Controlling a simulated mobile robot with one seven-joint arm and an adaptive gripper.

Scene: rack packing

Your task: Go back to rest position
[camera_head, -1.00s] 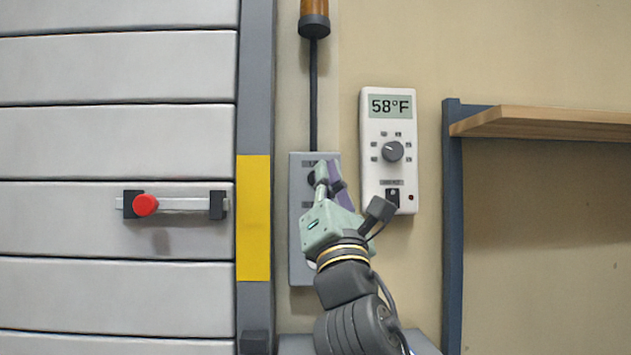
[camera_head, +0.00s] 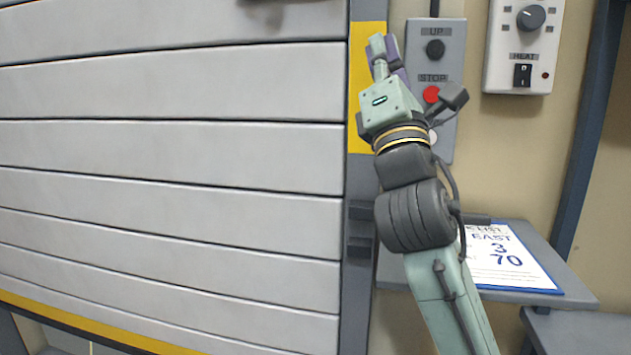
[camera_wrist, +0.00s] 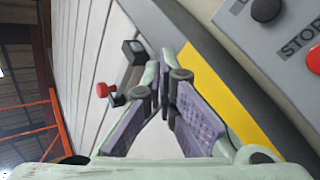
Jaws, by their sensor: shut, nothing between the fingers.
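My gripper (camera_head: 384,50) is shut and empty. In the head view it points up, in front of the yellow-banded door post (camera_head: 362,85) and to the left of the grey control box (camera_head: 447,60). The box has a dark UP button (camera_head: 435,48) and a red STOP button (camera_head: 431,94); my wrist hides part of its lower end. In the wrist view the purple finger pads (camera_wrist: 165,110) meet near the tips, with the yellow band (camera_wrist: 225,95) behind them. The STOP button (camera_wrist: 314,60) shows at the right edge there.
A slatted roller door (camera_head: 170,160) fills the left. A white heat control (camera_head: 523,45) hangs at upper right. A small shelf (camera_head: 540,297) with a clipboard sheet (camera_head: 505,258) sits beside my arm.

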